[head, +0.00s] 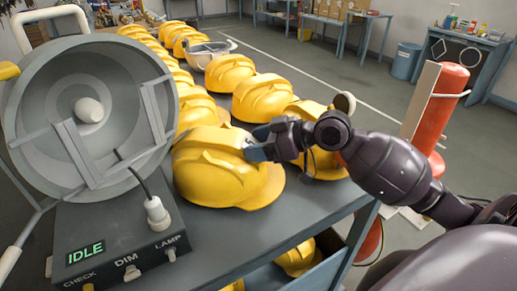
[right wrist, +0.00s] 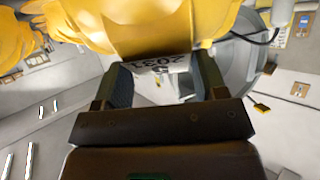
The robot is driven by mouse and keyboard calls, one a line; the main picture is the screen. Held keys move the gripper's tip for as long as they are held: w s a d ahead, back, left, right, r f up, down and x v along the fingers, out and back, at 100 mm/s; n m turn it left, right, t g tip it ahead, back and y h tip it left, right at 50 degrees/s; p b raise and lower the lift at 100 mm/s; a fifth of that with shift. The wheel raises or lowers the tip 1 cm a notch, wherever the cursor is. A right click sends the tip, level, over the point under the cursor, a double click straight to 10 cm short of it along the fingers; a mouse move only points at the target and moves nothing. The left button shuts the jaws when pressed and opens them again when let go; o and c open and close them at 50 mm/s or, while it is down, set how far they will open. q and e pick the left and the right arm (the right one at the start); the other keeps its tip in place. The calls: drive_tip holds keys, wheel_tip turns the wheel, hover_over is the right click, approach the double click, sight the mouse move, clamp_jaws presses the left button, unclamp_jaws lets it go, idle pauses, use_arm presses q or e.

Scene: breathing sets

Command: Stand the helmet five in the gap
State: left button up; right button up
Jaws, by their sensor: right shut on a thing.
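A yellow helmet (head: 215,168) is at the near end of the bench, right of the big lamp. My right gripper (head: 256,148) is shut on its right side. In the right wrist view, the yellow shell (right wrist: 150,25) lies just beyond the fingers (right wrist: 163,82). A white label (right wrist: 168,63) with dark upside-down digits shows between them, partly hidden. I cannot tell whether the helmet touches the bench. Other yellow helmets stand in two rows behind it, such as one (head: 265,97) in the right row. I cannot make out the gap clearly. My left gripper is not in view.
A large round lamp (head: 35,115) on a grey box (head: 115,240) reading "IDLE" blocks the left. A white helmet (head: 207,50) sits among the yellow ones. More helmets (head: 297,258) lie below the bench. A red cylinder (head: 445,95) stands at right.

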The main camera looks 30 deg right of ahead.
drive_tip(key=shift+f, duration=0.75)
drive_tip(key=o, duration=1.5)
drive_tip(key=shift+s+d+r, duration=0.1)
drive_tip(key=shift+s+d, duration=0.2)
drive_tip(key=v, duration=1.1)
drive_tip(key=shift+r, duration=0.2)
drive_tip(key=shift+s, duration=0.1)
